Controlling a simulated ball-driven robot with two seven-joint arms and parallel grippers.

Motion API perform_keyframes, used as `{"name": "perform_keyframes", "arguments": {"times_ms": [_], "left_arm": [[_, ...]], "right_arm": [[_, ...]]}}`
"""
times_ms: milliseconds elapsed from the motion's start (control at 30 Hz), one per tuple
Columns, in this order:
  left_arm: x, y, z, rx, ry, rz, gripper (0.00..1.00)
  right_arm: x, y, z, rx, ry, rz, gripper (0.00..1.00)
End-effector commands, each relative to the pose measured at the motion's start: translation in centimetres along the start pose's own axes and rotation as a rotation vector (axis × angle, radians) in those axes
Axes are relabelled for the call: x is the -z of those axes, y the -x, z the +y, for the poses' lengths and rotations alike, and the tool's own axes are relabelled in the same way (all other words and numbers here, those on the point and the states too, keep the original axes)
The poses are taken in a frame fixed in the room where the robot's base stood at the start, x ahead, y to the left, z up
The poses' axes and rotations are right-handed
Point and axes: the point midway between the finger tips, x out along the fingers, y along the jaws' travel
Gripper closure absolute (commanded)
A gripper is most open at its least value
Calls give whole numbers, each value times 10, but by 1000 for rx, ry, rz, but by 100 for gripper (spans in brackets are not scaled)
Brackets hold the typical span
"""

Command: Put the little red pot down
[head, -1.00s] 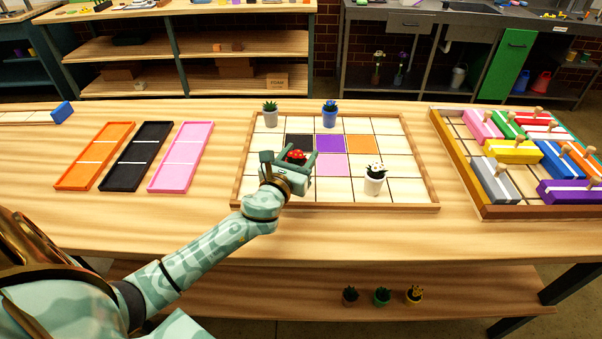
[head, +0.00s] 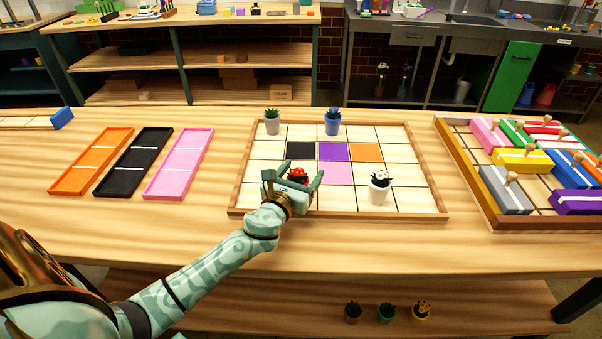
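The little red pot (head: 298,174) shows its red top between the fingers of my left gripper (head: 296,179). The gripper appears shut on it; the fingers hide most of the pot's body. Pot and gripper are over the wooden-framed grid board (head: 412,173), in front of its black square (head: 300,150) and left of the pink square (head: 337,174). I cannot tell whether the pot's base touches the board. My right gripper is not in view.
On the board stand a grey pot (head: 272,126), a blue pot (head: 333,127) and a white pot (head: 379,192). Orange (head: 92,161), black (head: 134,162) and pink (head: 179,164) trays lie left. A crate (head: 478,220) of coloured blocks is right. Several board squares are clear.

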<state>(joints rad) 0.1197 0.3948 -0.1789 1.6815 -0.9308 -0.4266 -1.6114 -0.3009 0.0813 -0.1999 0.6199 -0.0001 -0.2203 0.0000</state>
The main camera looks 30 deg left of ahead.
Motion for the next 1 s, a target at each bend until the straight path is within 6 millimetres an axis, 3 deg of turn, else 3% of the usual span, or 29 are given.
{"name": "perform_keyframes", "arguments": {"times_ms": [267,700,1000], "left_arm": [[-3,6,0,1,0,0,28],[-2,100,0,0,0,2,28],[-3,120,0,-1,0,-1,28]], "right_arm": [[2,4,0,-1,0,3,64],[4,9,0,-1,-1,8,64],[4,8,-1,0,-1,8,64]]}}
